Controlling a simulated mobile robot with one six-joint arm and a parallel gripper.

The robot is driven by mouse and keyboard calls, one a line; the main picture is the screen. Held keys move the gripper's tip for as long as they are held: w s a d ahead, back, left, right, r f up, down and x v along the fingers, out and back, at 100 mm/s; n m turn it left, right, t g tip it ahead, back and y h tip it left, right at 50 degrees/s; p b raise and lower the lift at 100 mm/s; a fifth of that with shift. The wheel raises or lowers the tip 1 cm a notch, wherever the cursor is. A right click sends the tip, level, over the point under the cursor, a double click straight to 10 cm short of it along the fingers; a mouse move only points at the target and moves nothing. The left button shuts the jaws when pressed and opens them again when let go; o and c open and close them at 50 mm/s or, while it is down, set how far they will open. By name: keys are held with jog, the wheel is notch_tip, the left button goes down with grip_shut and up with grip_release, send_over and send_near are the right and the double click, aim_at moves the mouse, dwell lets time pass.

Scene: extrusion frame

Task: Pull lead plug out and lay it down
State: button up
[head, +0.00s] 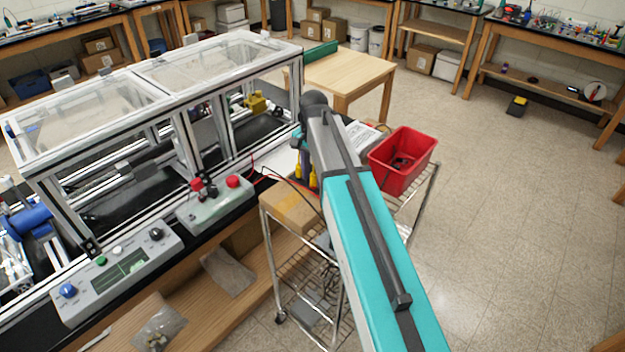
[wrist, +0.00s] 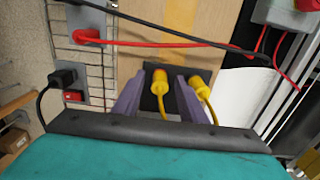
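In the wrist view, my gripper (wrist: 160,84) is open, with one purple-grey finger on each side of a yellow lead plug (wrist: 160,76). Gaps show between the plug and both fingers. A second yellow plug (wrist: 199,84) sits just right of the right finger. Both plugs have yellow leads running toward me and stand at a dark block (wrist: 179,73); how deep they sit is hidden. In the head view, yellow plugs (head: 298,170) show beside my arm, above the wire cart. My fingertips are hard to make out there.
A red plug (wrist: 86,36) and a black plug (wrist: 64,77) with leads lie to the left. Red and black leads cross beyond the fingers. A red bin (head: 405,160) stands on the wire cart (head: 290,265). A control box (head: 215,205) sits by the extrusion frame.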

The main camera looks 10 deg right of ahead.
aim_at(314, 174)
jog(key=shift+c, duration=0.4)
dwell(0.3)
grip_shut()
jog(key=shift+r+p, duration=0.25)
jog(key=shift+p, duration=0.1)
jog(key=shift+r, duration=0.35)
jog(key=shift+r+p, duration=1.8)
jog(key=shift+r, duration=0.6)
jog(key=shift+s, duration=0.1)
